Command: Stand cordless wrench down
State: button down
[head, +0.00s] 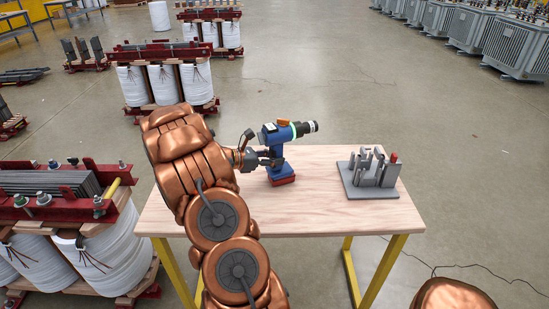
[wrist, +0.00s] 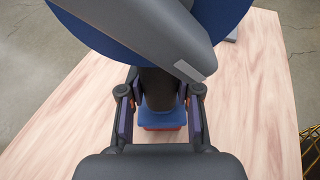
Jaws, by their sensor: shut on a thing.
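The cordless wrench (head: 279,134) is blue and dark grey with a red base and a black nose pointing right. It is upright over the wooden table (head: 330,214), left of the table's middle. My gripper (head: 264,159) comes in from the left and is shut on its handle. In the wrist view my gripper (wrist: 160,108) has a finger on each side of the dark handle of the wrench (wrist: 162,118). The blue and red base shows below the fingers. I cannot tell whether the base touches the tabletop.
A grey fixture (head: 368,174) with several upright parts and a red piece stands on the table's right side. The tabletop between it and the wrench is clear. A transformer core with white coils (head: 110,255) stands left of the table. More cores stand behind on the floor.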

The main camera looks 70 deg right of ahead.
jog(key=shift+f, duration=0.15)
jog(key=c, duration=0.7)
grip_release()
jog(key=shift+a, duration=0.1)
jog(key=v, duration=1.2)
jog(key=s+a+r+m+t+y+p, duration=0.2)
jog(key=s+a+r+m+y, duration=0.1)
jog(key=a, duration=1.2)
jog(key=s+a+r+m+t+y+p, duration=0.2)
jog(key=s+a, duration=0.5)
jog(key=a, duration=0.9)
jog(key=s+a+r+m+t+y+p, duration=0.3)
jog(key=s+a+r+m+t+y, duration=0.1)
jog(key=a, duration=1.1)
jog(key=shift+s+a+r+y, duration=0.1)
jog(key=shift+s+r+y, duration=0.25)
jog(key=shift+r+y, duration=0.25)
jog(key=shift+s+a+r+y, duration=0.1)
jog(key=shift+s+r+y, duration=0.3)
jog(key=shift+r, duration=0.3)
